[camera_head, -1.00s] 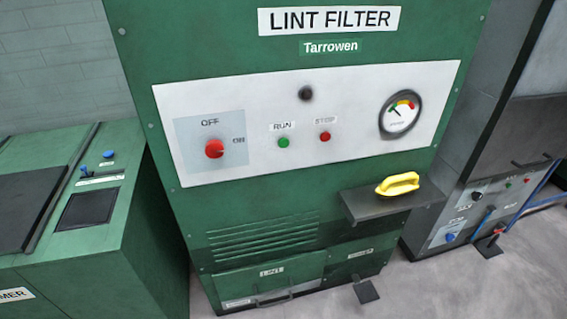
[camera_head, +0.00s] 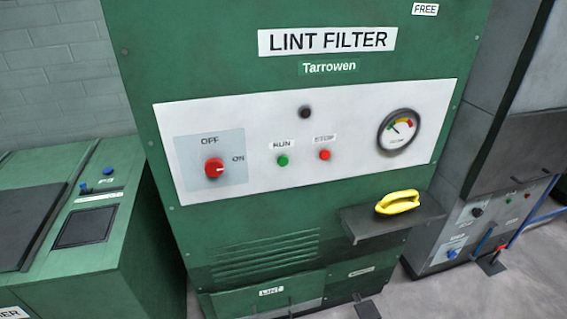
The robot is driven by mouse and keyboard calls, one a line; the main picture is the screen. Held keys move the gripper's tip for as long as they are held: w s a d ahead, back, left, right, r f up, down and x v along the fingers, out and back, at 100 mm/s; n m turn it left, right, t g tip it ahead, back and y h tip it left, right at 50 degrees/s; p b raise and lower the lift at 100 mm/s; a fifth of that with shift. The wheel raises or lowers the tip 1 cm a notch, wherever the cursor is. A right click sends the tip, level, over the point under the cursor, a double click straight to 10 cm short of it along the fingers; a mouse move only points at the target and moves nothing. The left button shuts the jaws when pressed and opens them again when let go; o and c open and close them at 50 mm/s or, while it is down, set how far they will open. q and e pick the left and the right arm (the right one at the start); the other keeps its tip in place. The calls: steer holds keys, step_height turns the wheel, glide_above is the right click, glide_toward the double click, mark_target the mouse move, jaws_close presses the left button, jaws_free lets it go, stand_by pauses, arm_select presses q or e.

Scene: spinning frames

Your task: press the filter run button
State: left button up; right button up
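The green lint filter cabinet (camera_head: 250,225) stands in front of me, labelled LINT FILTER. Its pale control panel (camera_head: 350,162) carries a green RUN button (camera_head: 283,161) near the middle. A red STOP button (camera_head: 325,155) is just to its right. A red rotary switch (camera_head: 214,168) with OFF and ON marks is to the left. A dark round knob or lamp (camera_head: 305,112) sits above the buttons. A round gauge (camera_head: 398,132) is at the right end. Neither gripper is in view, and nothing covers the RUN button.
A dark shelf (camera_head: 358,224) with a yellow handle-like object (camera_head: 397,202) juts out below the panel on the right. A low green machine (camera_head: 110,245) stands at left, a grey machine (camera_head: 465,222) at right. Grey floor (camera_head: 440,290) shows at lower right.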

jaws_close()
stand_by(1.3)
